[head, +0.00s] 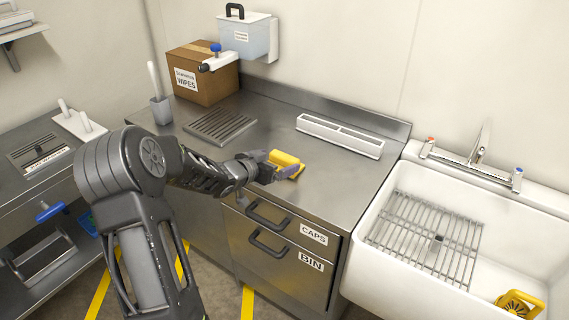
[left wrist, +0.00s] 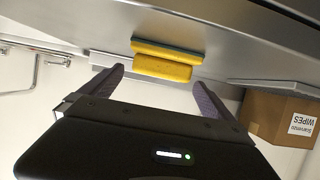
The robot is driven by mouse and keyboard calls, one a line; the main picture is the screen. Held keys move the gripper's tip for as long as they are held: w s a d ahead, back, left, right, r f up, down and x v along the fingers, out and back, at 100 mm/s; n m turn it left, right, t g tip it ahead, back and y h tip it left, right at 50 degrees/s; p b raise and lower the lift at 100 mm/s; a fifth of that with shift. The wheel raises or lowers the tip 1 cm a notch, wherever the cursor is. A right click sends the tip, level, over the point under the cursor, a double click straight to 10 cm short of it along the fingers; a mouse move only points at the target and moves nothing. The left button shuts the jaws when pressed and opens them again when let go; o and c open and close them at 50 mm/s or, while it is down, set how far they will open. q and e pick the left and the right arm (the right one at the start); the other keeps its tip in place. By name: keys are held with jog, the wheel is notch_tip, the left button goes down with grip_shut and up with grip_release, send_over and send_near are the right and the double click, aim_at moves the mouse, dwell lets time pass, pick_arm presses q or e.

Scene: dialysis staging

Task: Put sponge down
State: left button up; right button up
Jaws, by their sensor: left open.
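The yellow sponge (head: 288,162) sits on the steel counter (head: 310,190), towards its front edge and above the drawers. In the left wrist view the sponge (left wrist: 168,62) shows yellow with a thin dark greenish layer. It lies just beyond and between the two fingertips. My left gripper (head: 270,166) is open, right beside the sponge in the head view; the fingers (left wrist: 158,78) are spread apart with nothing held between them. Whether a finger touches the sponge cannot be told. My right gripper is not in view.
A long white divided tray (head: 340,141) lies behind the sponge. A slotted drain plate (head: 220,126) and a cardboard wipes box (head: 203,75) are to the left. A white sink (head: 375,265) with a wire rack (head: 425,235) is at the right. The counter around the sponge is clear.

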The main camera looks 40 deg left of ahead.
aim_at(282, 158)
pick_arm(q)
jog(key=shift+w, duration=0.1)
jog(key=x, duration=0.5)
jog(key=shift+a, duration=0.15)
jog(key=shift+r, duration=0.1)
jog(key=shift+c, duration=0.6)
jog(key=c, duration=1.1)
jog(key=shift+o, duration=0.2)
notch_tip(282, 158, up, 10)
jog(key=p, duration=0.3)
